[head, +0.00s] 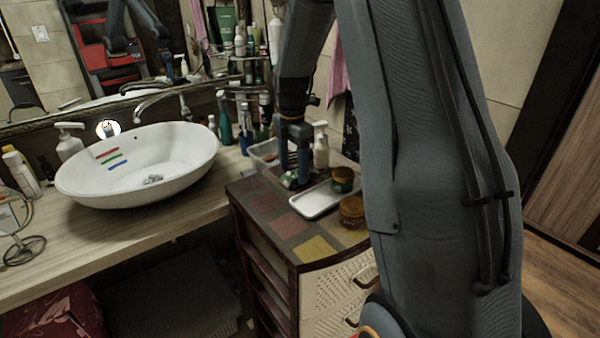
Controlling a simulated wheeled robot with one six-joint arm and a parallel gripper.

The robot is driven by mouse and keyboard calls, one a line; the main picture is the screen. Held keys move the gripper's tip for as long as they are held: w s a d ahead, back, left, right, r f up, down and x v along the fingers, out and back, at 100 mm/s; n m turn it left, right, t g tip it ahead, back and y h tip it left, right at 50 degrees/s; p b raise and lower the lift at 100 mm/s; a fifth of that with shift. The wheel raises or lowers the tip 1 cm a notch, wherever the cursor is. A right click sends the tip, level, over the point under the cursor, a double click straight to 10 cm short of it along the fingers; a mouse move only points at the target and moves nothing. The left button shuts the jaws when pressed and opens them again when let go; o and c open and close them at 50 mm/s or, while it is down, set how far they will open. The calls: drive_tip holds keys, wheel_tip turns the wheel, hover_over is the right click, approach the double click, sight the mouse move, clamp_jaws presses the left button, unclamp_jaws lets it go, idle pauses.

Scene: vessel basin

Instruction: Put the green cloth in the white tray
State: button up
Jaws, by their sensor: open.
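The white tray (316,201) lies flat and empty on the drawer cabinet, to the right of my gripper. My gripper (295,178) points down over the back left of the cabinet top and is open. A small green and whitish item (288,182) shows low beside its fingers. It is partly covered by the gripper, and I cannot tell for sure that it is the green cloth, or whether the fingers touch it. A narrow green strip (111,159) also shows in the basin, between a red and a blue one.
Two brown jars (352,211) stand right of the tray, the farther with a green label. A clear bin (264,157) and a pump bottle (321,150) stand behind. The white basin (180,165) is on the counter left. The cabinet top's front (290,225) is clear.

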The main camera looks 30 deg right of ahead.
drive_tip(key=shift+f, duration=0.95)
drive_tip(key=c, duration=1.2)
drive_tip(key=shift+r, duration=0.15)
